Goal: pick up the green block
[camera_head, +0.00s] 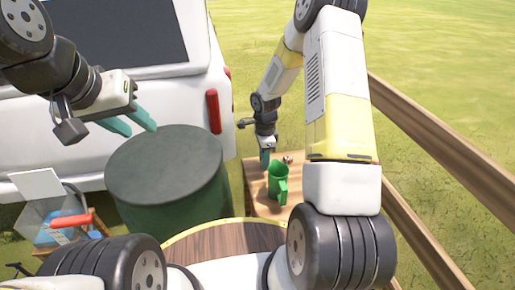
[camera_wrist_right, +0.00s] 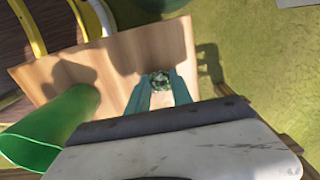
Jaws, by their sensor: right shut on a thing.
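The green block (camera_wrist_right: 160,79) is a small dark green, pale-marked piece between the teal fingertips of my right gripper (camera_wrist_right: 162,90) in the right wrist view. The gripper is shut on it, and the fingers cover its sides. Wooden boards lie beneath; I cannot tell whether the block touches them. In the head view my right gripper (camera_head: 265,160) points down over the wooden surface, and the block cannot be made out there.
A green can (camera_head: 278,186) stands on the wooden surface (camera_head: 258,205) close to my right gripper; it also shows in the right wrist view (camera_wrist_right: 45,130). A small reddish-white thing (camera_head: 287,159) lies behind it. The drum (camera_head: 166,165), white vehicle (camera_head: 120,92) and wooden fence (camera_head: 440,150) surround the area.

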